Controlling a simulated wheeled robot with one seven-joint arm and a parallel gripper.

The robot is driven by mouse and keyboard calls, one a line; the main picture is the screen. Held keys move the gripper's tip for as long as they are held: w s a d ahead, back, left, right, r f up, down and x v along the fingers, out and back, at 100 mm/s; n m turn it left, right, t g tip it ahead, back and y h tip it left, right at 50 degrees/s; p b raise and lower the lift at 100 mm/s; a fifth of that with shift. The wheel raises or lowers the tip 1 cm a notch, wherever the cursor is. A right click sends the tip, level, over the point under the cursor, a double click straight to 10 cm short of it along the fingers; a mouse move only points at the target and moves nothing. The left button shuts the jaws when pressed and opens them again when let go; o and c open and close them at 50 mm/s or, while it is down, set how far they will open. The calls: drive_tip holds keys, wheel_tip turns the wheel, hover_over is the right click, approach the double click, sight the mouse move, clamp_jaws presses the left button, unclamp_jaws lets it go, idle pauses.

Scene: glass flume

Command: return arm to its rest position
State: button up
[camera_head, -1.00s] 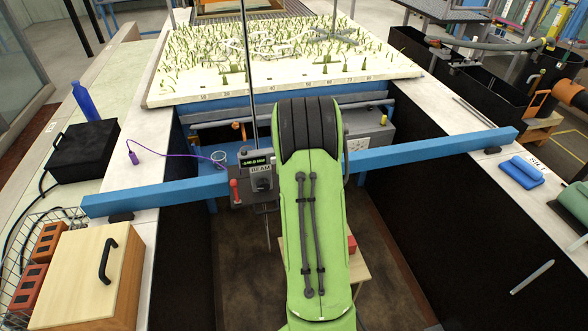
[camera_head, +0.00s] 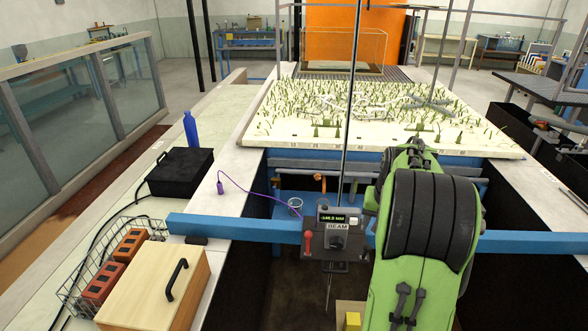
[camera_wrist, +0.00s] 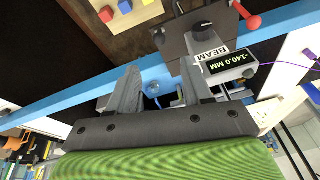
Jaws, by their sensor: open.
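My green arm (camera_head: 425,235) rises in the right middle of the head view, in front of the blue beam and the far flume. My gripper (camera_wrist: 160,75) shows in the wrist view with its two grey fingers apart and nothing seen between them; the arm hides it in the head view. The gauge box marked BEAM (camera_head: 335,238) sits on the blue beam (camera_head: 235,227), with a red lever and a lit display. In the wrist view the gauge box (camera_wrist: 205,45), reading -140.0 MM, lies just beyond the fingers; I cannot tell the gap.
A wooden box (camera_head: 140,295) with a black handle, a wire basket (camera_head: 75,285) of orange bricks, a black case (camera_head: 180,172) and a blue bottle (camera_head: 190,130) stand on the left. The planted bed (camera_head: 300,115) lies beyond the beam. A thin upright rod (camera_head: 350,110) rises by the gauge.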

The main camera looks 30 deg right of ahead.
drive_tip(key=s+a+r+n+t+b, duration=0.1)
drive_tip(key=s+a+r+n+b, duration=0.15)
drive_tip(key=a, duration=0.85)
drive_tip(key=s+a+r+n+t+b, duration=0.1)
drive_tip(key=s+a+r+n, duration=0.15)
drive_tip(key=a, duration=0.75)
drive_tip(key=s+a+f+n+t+y+b, duration=0.1)
drive_tip(key=s+a+f+n, duration=0.2)
drive_tip(key=s+a, duration=0.6)
drive_tip(key=shift+s+a+f+n, duration=0.3)
drive_tip(key=shift+s+n, duration=0.2)
drive_tip(key=shift+s, duration=0.45)
drive_tip(key=shift+d, duration=0.15)
